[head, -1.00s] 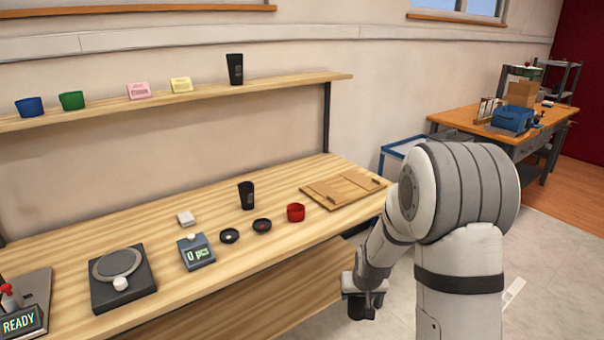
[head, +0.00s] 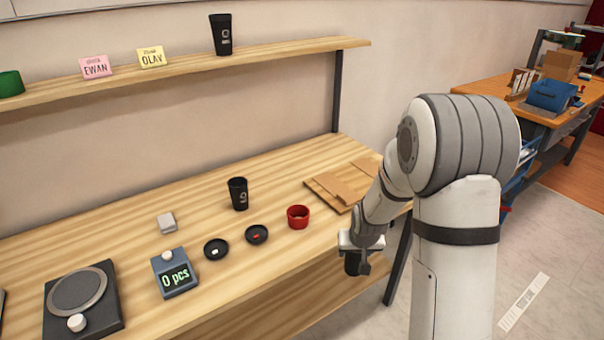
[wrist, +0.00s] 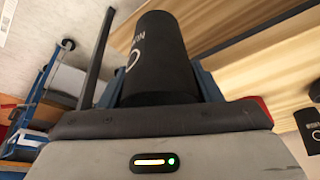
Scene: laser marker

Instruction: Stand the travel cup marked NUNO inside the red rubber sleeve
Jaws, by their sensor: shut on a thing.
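My gripper (head: 357,256) is shut on a black travel cup (wrist: 158,65) and holds it off the bench's front edge. White lettering on this cup shows in the wrist view, partly cut off; it looks like part of NUNO. In the head view the held cup is a dark shape below the fingers. The red rubber sleeve (head: 298,217) stands on the bench, left of and beyond my gripper, apart from it. A second black cup (head: 238,193) stands upright on the bench behind the sleeve. A third black cup (head: 221,35) stands on the shelf.
Two round black dishes (head: 216,250) (head: 257,234) lie left of the sleeve. A counter (head: 175,274) reads 0 pcs. Wooden boards (head: 345,184) lie right of the sleeve. Name cards EWAN (head: 95,66) and OLAV (head: 151,57) stand on the shelf (head: 300,46).

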